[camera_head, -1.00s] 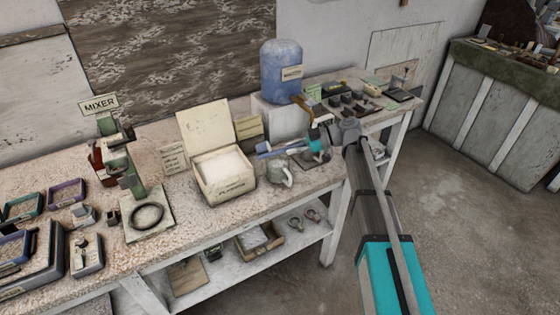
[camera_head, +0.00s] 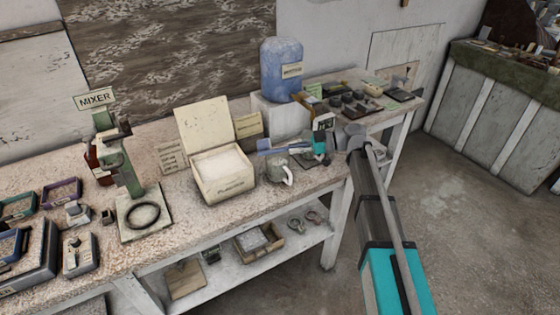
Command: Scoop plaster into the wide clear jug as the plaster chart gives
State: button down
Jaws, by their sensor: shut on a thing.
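My gripper (camera_head: 311,148) is shut on a blue scoop (camera_head: 272,151) and holds it roughly level, pointing left, at the back of the jug. The clear jug (camera_head: 276,176), with its handle to the right, stands on the bench just right of the plaster box. The scoop appears above or behind the jug's rim; I cannot tell which. Whether the scoop or jug holds plaster is too small to tell. The open plaster box (camera_head: 226,187) has white plaster (camera_head: 221,165) inside and its lid raised behind. Cards with unreadable writing stand left (camera_head: 171,158) and right (camera_head: 248,126) of the lid.
A blue water bottle (camera_head: 282,70) stands on a white block (camera_head: 280,115) behind my gripper. The green mixer stand (camera_head: 130,165) is left of the box. Small trays and tools crowd the bench's far left and right ends. A shelf below holds a box (camera_head: 258,242).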

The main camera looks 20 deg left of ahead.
aim_at(289, 147)
jog(key=shift+r, duration=0.15)
dwell(0.4)
jog(key=p, duration=0.1)
jog(key=r+p, duration=0.1)
jog(key=shift+s+a+h+p, duration=0.1)
jog(key=shift+a+h+p, duration=0.2)
jog(key=shift+h, duration=0.1)
jog(key=r+h+p, duration=0.1)
jog(key=p, duration=0.2)
jog(key=a+r+t+h+p, duration=0.1)
jog(key=h+p, duration=0.1)
jog(key=p, duration=0.2)
jog(key=shift+s+a+r, duration=0.1)
jog(key=shift+s+a, duration=0.1)
jog(key=shift+s, duration=0.1)
jog(key=shift+a+r+t+p, duration=0.1)
jog(key=shift+t+p, duration=0.2)
jog(key=shift+p, duration=0.1)
jog(key=shift+h, duration=0.3)
